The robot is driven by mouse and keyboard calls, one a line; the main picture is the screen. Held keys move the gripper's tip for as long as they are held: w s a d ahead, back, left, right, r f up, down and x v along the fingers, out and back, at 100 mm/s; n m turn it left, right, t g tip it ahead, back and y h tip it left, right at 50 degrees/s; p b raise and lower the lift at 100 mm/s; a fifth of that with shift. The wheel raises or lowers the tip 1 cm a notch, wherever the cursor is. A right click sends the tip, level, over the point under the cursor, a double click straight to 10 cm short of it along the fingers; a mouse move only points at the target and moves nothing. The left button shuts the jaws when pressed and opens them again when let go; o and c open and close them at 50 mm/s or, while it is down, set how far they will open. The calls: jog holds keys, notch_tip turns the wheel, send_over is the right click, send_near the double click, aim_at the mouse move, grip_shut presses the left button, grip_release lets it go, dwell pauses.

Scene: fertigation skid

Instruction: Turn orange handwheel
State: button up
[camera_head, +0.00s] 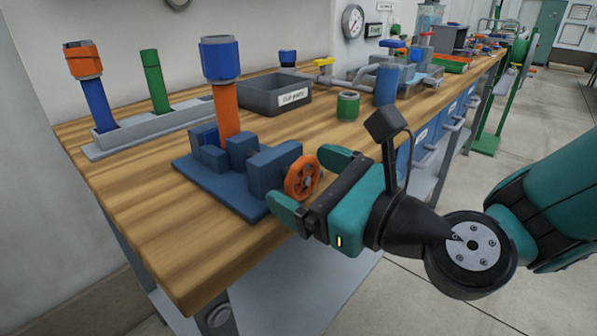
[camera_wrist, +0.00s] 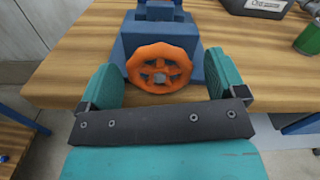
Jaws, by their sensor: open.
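The orange handwheel (camera_head: 302,177) is a small spoked wheel on the front of a blue vise (camera_head: 222,178) on the wooden bench. An orange pipe with a blue cap (camera_head: 222,60) stands upright in the vise. My gripper (camera_head: 309,187) is open at the bench edge, with one teal finger on each side of the wheel. In the wrist view the handwheel (camera_wrist: 163,68) lies between the two finger tips of my gripper (camera_wrist: 164,88), with a gap visible on each side. I cannot tell how far the fingers reach past the rim.
A grey rack (camera_head: 156,127) with upright coloured pipes stands at the left of the wooden bench (camera_head: 165,235). A grey labelled bin (camera_head: 262,97) and a green fitting (camera_head: 348,106) sit behind the vise.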

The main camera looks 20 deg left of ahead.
jog(key=c, duration=0.9)
jog(key=shift+n, duration=1.6)
jog(key=o, duration=0.9)
